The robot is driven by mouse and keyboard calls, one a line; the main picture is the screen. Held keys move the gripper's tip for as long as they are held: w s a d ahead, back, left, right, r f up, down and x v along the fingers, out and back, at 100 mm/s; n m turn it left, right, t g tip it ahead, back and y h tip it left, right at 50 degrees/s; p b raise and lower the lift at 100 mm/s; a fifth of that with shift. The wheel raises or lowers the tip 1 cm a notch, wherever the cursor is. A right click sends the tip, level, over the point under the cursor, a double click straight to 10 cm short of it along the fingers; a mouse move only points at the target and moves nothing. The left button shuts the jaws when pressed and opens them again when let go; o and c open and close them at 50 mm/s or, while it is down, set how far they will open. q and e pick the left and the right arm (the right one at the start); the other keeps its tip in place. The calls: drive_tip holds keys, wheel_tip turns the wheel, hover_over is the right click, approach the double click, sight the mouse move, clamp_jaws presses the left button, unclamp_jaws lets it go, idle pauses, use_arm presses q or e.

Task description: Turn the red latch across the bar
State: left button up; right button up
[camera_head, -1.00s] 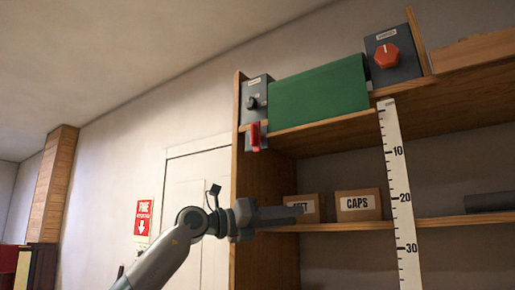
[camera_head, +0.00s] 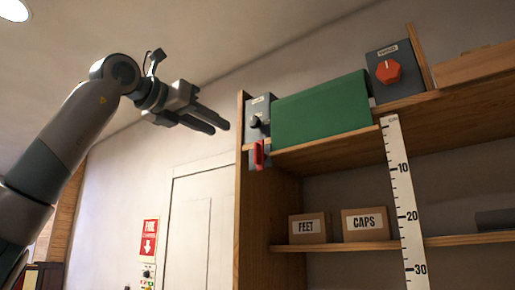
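The red latch (camera_head: 259,154) hangs upright on a small grey mount at the left front corner of the top shelf, below a grey box with a black knob (camera_head: 256,122). A green panel (camera_head: 322,112) lies to the right of that box. I cannot make out a separate bar. My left gripper (camera_head: 220,129) is raised to the left of the shelf unit, above the latch's height in the picture. Its two fingers point right and slightly down, with a gap between them and nothing held. It is apart from the latch. My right gripper is not in view.
The shelf's wooden side panel (camera_head: 242,205) stands just left of the latch. A grey box with a red dial (camera_head: 389,71) sits at the right. A white ruler (camera_head: 403,200) hangs in front. Cartons FEET (camera_head: 309,228) and CAPS (camera_head: 366,225) stand on the lower shelf.

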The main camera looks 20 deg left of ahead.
sight(255, 146)
use_arm(q)
drive_tip(key=shift+w+d, duration=0.1)
drive_tip(key=shift+w, duration=0.05)
drive_tip(key=p+x, duration=0.8)
drive_tip(key=x, duration=0.8)
drive_tip(key=shift+w+d, duration=0.15)
drive_tip(key=shift+w, duration=0.45)
drive_tip(key=shift+f, duration=0.1)
clamp_jaws()
